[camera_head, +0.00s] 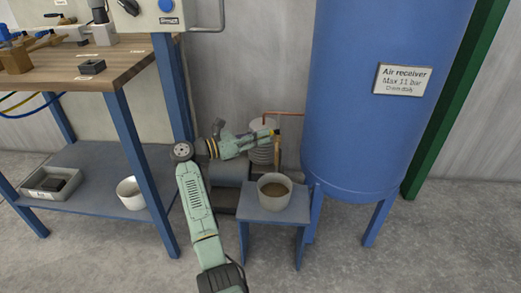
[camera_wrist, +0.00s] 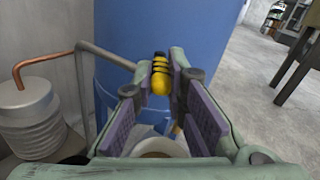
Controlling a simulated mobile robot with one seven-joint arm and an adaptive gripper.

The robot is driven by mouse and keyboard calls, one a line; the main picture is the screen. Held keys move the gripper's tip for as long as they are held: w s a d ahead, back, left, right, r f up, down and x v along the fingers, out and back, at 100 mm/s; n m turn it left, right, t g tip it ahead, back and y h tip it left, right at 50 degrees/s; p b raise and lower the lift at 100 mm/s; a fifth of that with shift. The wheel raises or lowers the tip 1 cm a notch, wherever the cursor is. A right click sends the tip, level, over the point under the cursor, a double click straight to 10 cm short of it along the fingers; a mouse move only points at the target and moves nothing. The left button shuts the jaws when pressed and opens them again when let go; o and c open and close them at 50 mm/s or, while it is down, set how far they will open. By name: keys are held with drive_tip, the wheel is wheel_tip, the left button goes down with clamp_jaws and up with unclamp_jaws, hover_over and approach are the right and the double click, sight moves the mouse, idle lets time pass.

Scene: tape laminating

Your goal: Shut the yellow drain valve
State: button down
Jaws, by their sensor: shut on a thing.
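The yellow drain valve (camera_wrist: 161,78) shows in the wrist view as a yellow handle with dark bands, in front of the blue air receiver (camera_wrist: 205,25). My gripper (camera_wrist: 163,84) has its purple-padded fingers on either side of the handle and is shut on it. In the head view my gripper (camera_head: 272,133) reaches right toward the lower left side of the air receiver (camera_head: 370,120), where a small yellow spot shows at its tip. The valve's body and exact handle angle are mostly hidden there. A pipe (camera_wrist: 105,57) runs toward the valve.
A pot (camera_head: 274,192) with brownish contents stands on a small blue stand (camera_head: 270,216) below my gripper. A ribbed grey cylinder (camera_wrist: 32,118) with a copper pipe (camera_wrist: 38,68) is close on the left. A workbench (camera_head: 85,72) stands further left. Open floor lies in front.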

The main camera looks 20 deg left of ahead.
drive_tip(key=shift+w+a+f+m+g+h+b, duration=0.1)
drive_tip(key=shift+w+a+m+g+h+b, duration=0.1)
drive_tip(key=shift+m+g+h+b, duration=0.4)
drive_tip(key=shift+w+a+f+m+g+h+b, duration=0.15)
drive_tip(key=shift+g+b, duration=0.25)
drive_tip(key=shift+b, duration=0.45)
drive_tip(key=shift+d+r, duration=0.1)
drive_tip(key=shift+r, duration=0.05)
drive_tip(key=c, duration=1.6)
unclamp_jaws()
drive_tip(key=shift+d, duration=0.1)
drive_tip(key=v, duration=0.7)
drive_tip(key=shift+s+a, duration=0.15)
drive_tip(key=shift+a, duration=0.1)
drive_tip(key=shift+c, duration=0.4)
